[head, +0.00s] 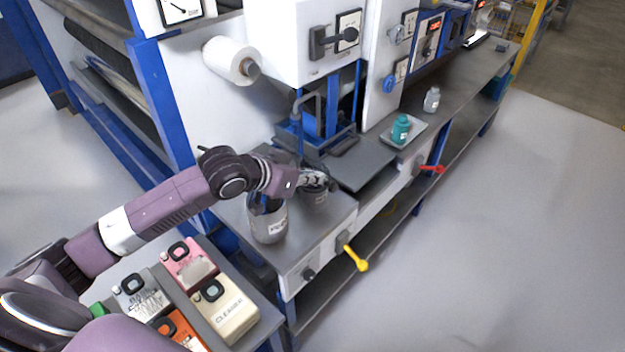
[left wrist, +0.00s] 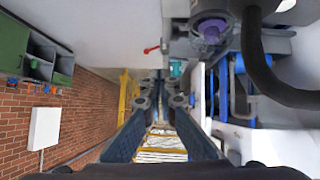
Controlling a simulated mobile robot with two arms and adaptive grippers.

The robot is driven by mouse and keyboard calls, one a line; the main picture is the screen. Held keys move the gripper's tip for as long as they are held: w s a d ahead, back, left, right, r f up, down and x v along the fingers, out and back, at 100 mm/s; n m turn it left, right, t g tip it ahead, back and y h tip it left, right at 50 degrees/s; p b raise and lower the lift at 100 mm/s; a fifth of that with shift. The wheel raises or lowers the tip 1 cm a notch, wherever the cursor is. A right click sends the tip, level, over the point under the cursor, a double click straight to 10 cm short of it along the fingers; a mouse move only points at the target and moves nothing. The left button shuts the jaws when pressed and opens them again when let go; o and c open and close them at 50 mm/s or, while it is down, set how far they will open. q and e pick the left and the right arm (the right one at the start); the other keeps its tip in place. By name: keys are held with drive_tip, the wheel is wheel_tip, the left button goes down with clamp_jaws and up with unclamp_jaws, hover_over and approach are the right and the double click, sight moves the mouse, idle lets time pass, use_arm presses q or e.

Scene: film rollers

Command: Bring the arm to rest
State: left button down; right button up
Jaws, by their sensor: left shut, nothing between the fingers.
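My left arm, mauve and black, reaches in from the left in the head view. In the left wrist view the two fingers of this gripper (left wrist: 161,84) point away from the camera. Their tips are together and hold nothing. My right gripper is not in view.
A white tray (head: 418,128) carries a teal bottle (head: 401,129). A yellow lever (head: 355,258) sticks out in front. The floor at right is clear.

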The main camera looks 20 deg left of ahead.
use_arm(q)
drive_tip(key=s+d+f+g+y, duration=0.15)
drive_tip(key=s+d+f, duration=0.45)
drive_tip(key=s+f, duration=0.6)
drive_tip(key=s+a+f+n+g+y, duration=0.1)
drive_tip(key=s+a+f+g, duration=0.15)
drive_tip(key=s, duration=0.75)
drive_tip(key=s+a+f+g+y, duration=0.1)
drive_tip(key=s+f+g+y, duration=0.15)
drive_tip(key=s, duration=0.75)
wheel_tip(320, 180, down, 30)
drive_tip(key=s+f+g+b, duration=0.1)
drive_tip(key=s+b, duration=0.2)
drive_tip(key=s+a+f+g+b, duration=0.1)
drive_tip(key=s+a+f, duration=0.2)
drive_tip(key=s+f, duration=1.3)
drive_tip(key=shift+h+b, duration=0.3)
drive_tip(key=shift+b, duration=0.1)
